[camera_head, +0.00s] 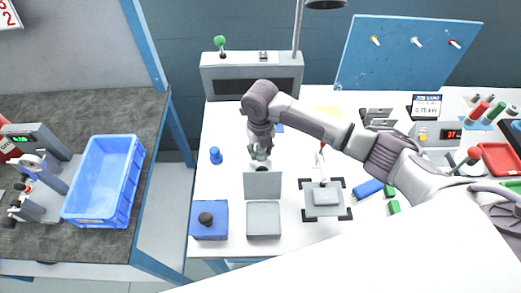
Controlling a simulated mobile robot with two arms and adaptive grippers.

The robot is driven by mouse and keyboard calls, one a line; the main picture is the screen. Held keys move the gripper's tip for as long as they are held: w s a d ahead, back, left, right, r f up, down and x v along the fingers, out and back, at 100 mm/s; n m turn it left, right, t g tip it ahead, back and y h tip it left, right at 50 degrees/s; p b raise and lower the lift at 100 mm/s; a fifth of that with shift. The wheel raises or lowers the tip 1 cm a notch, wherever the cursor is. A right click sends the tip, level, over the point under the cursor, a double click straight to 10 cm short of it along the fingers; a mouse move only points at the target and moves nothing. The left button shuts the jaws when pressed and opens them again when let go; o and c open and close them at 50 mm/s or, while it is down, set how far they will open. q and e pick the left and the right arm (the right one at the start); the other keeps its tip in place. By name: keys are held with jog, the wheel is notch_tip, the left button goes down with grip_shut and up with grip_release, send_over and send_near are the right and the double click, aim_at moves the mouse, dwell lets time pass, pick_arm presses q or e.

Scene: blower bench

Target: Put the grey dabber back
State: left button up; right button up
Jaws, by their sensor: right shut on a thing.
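My right gripper (260,153) reaches over the white bench from the right and points down. It is shut on a small grey thing, which seems to be the grey dabber; the fingers hide most of it. It is just behind the raised lid (262,185) of a grey box (263,220). I cannot tell whether the held thing touches the bench. A blue block (216,234) with a dark round knob (206,218) stands left of the grey box. My left gripper is not in view.
A small blue bottle-like piece (215,155) stands left of my gripper. A fixture with a grey block (326,197) lies to the right. A blue crate (104,180) is on the dark left table. White bench (223,180) is clear around the blue piece.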

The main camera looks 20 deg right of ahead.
jog(key=shift+f, duration=0.65)
jog(key=shift+f, duration=0.2)
jog(key=o, duration=1)
jog(key=shift+r, duration=0.25)
notch_tip(320, 180, up, 12)
jog(key=shift+b, duration=0.5)
